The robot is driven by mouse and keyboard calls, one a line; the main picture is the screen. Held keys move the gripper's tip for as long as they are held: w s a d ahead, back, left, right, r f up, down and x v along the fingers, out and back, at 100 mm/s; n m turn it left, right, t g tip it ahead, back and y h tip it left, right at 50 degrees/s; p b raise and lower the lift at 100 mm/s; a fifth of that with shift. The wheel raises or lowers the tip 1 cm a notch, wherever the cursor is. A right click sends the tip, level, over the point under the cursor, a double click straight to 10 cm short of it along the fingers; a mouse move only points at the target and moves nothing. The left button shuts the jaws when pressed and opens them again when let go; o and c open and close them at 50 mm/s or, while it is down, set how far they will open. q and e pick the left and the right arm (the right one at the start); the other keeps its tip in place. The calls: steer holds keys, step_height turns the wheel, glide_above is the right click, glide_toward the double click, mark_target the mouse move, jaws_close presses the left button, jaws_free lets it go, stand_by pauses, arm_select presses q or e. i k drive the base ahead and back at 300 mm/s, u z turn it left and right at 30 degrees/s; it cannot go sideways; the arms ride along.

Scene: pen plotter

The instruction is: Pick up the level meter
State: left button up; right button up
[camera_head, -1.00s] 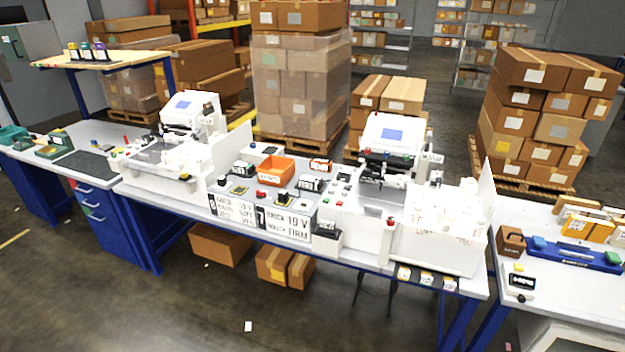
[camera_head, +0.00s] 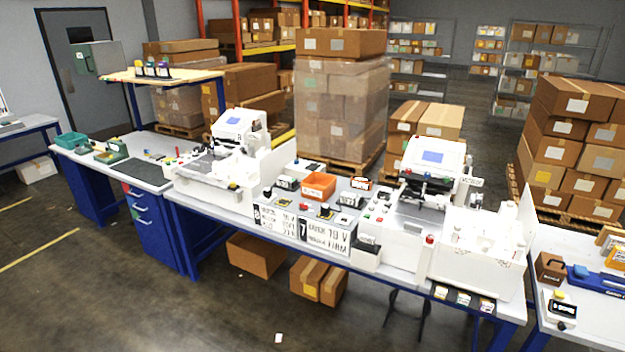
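I cannot tell for sure which thing is the level meter. A long blue tool (camera_head: 592,276) lies on the right table and is cut off by the right edge of the head view. A small white device with a dark display and yellow top (camera_head: 562,308) stands near the front of the same table. A brown block-shaped box (camera_head: 550,267) stands behind the small device. Neither of my grippers is in view.
A long workbench (camera_head: 210,198) carries two white plotter machines (camera_head: 424,190) and an orange bin (camera_head: 318,185). A green-tool table with blue drawers (camera_head: 147,222) is at left. Cartons (camera_head: 318,282) lie under the bench. The floor in front (camera_head: 160,310) is mostly clear.

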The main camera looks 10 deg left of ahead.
mark_target(358, 182)
steer(key=u, duration=0.8)
steer(key=i, duration=0.8)
steer(key=u, duration=0.7)
steer(key=i, duration=1.85)
steer(key=z, duration=0.8)
